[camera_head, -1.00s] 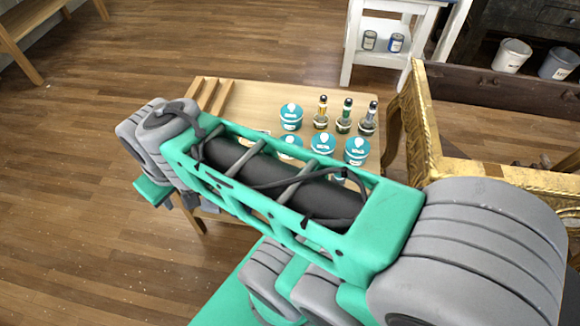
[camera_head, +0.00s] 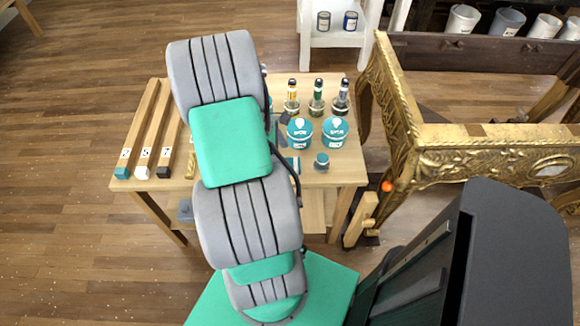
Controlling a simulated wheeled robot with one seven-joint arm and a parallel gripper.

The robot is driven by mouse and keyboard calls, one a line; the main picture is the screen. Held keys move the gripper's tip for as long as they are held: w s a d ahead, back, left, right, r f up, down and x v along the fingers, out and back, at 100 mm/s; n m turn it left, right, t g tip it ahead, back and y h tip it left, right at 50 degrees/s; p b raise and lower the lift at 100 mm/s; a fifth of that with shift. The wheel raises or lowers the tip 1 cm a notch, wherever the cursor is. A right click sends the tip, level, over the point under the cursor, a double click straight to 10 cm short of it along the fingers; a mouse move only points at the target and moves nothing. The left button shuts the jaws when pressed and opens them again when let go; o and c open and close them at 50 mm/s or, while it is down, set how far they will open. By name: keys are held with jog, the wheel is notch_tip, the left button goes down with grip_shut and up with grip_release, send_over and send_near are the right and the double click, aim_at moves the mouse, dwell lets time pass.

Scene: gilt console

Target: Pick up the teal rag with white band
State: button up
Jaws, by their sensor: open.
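I cannot make out the teal rag with white band for certain. A small flat teal patch (camera_head: 292,163) shows on the wooden table (camera_head: 336,178), just right of my arm. I cannot tell whether it is part of the rag. My arm reaches up the picture over the middle of the table and covers much of its top. My gripper is hidden behind the arm, so its fingers and their distance from the table do not show.
Several bottles (camera_head: 316,98) stand behind teal-labelled tubs (camera_head: 335,132) and a small jar (camera_head: 321,162). Wooden bars (camera_head: 145,130) lie at the left. A gilt console (camera_head: 480,150) stands close on the right. Open floor (camera_head: 70,170) lies left.

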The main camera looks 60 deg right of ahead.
aim_at(289, 164)
jog(key=x, duration=0.5)
jog(key=shift+a, duration=0.15)
jog(key=shift+r, duration=0.1)
jog(key=c, duration=1.4)
jog(key=shift+r, duration=0.1)
jog(key=shift+r, duration=0.25)
notch_tip(289, 164, up, 3)
jog(key=shift+f, duration=0.1)
jog(key=a+r, duration=0.1)
jog(key=r, duration=0.1)
jog(key=w+a+r, duration=0.1)
jog(key=a+r, duration=0.1)
jog(key=shift+a+r+p, duration=0.2)
jog(key=shift+a+p, duration=0.05)
jog(key=shift+p, duration=0.05)
jog(key=a+r, duration=0.1)
jog(key=a, duration=0.2)
jog(key=w+a+r, duration=0.1)
jog(key=a+r, duration=0.1)
jog(key=a, duration=0.1)
jog(key=w+a+r, duration=0.1)
jog(key=a+r, duration=0.1)
jog(key=a, duration=0.2)
jog(key=shift+w, duration=0.25)
